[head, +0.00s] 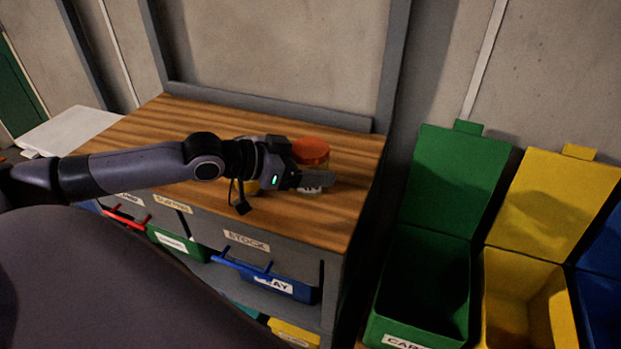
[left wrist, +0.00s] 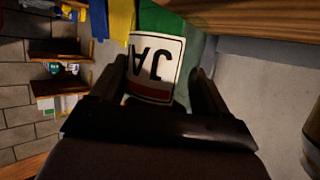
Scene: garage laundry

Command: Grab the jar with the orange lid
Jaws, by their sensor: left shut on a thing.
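The jar with the orange lid (head: 311,150) stands on the wooden bench top, near its right end. My left gripper (head: 316,180) reaches in from the left at the jar's body, below the lid, and is shut on it. The gripper hides much of the jar. In the left wrist view, a white label with dark letters and a red band (left wrist: 155,65) shows between the two fingers. The lid does not show clearly there. My right gripper is not in view.
The wooden bench (head: 160,125) has free room at its left and back. A yellowish thing (head: 250,187) is partly hidden behind my left wrist. Labelled drawers sit under the bench, including a blue one (head: 270,282). Open green (head: 425,285) and yellow (head: 525,300) bins stand at right.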

